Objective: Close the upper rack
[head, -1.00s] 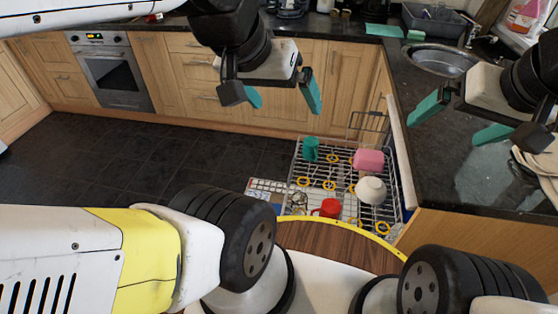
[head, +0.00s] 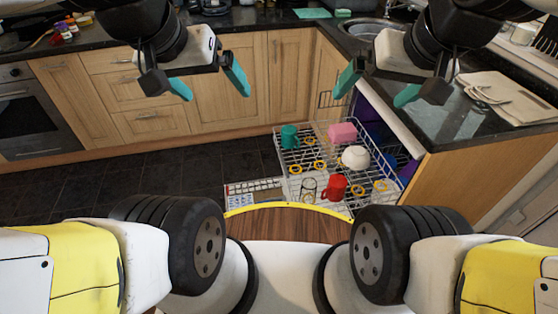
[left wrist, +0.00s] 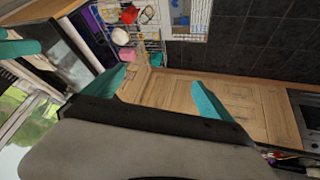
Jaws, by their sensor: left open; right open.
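The upper rack (head: 308,172) is a wire rack pulled out of the dishwasher under the right counter. It carries a green mug (head: 289,136), a pink block-like item (head: 342,132), a white bowl (head: 355,157), a red mug (head: 335,186), a clear glass and several yellow rings. The rack also shows at the top of the left wrist view (left wrist: 150,32). My left gripper (head: 210,86) is open and empty, raised to the left of the rack.
A lower rack part (head: 254,193) shows at the left of the upper rack. The right counter (head: 450,125) holds a folded cloth (head: 508,98) and cutlery. Wooden cabinets (head: 240,85) and an oven (head: 35,115) line the back. Dark floor (head: 150,178) is clear on the left.

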